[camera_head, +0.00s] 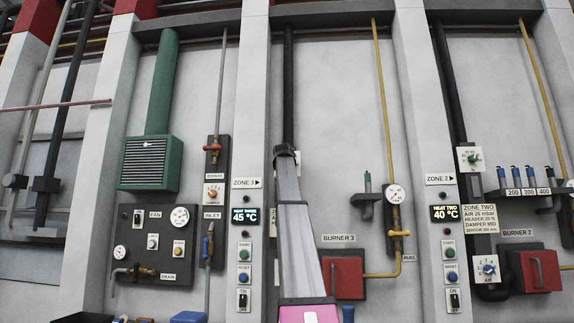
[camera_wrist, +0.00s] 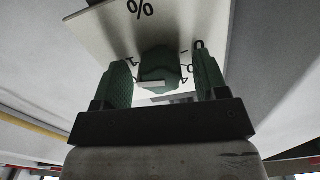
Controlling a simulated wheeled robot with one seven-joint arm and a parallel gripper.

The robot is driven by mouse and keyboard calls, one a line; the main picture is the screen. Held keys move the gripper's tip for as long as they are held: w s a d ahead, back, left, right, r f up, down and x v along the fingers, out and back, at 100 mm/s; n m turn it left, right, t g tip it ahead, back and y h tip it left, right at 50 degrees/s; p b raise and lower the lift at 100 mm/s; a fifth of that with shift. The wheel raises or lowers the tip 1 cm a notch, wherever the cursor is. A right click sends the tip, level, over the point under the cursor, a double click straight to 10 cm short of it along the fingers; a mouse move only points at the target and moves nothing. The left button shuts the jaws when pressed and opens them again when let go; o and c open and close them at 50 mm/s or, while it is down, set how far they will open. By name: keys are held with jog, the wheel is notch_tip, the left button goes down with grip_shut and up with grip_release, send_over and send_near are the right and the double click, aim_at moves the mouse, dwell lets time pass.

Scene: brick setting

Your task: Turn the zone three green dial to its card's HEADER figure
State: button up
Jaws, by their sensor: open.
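In the wrist view the green dial (camera_wrist: 160,66) sits on a white plate (camera_wrist: 95,28) marked with % and figures. A white mark shows on the dial's near edge; the figure it points to cannot be read surely. My gripper (camera_wrist: 162,74) is open, with one green-padded finger on each side of the dial and apparent gaps between. In the head view my gripper (camera_head: 285,150) is high on the black pipe (camera_head: 289,80), right of the ZONE 3 sign (camera_head: 246,183). My arm covers the dial there. No zone three card is visible.
The zone two card (camera_head: 478,218) and another green dial (camera_head: 474,157) are on the right. A red burner box (camera_head: 345,274), a gauge (camera_head: 396,194) and a yellow pipe (camera_head: 383,100) stand right of my arm. A 45 °C readout (camera_head: 245,215) is left.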

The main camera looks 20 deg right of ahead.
jog(key=v, duration=1)
jog(key=shift+s+a, duration=0.2)
jog(key=shift+s, duration=0.1)
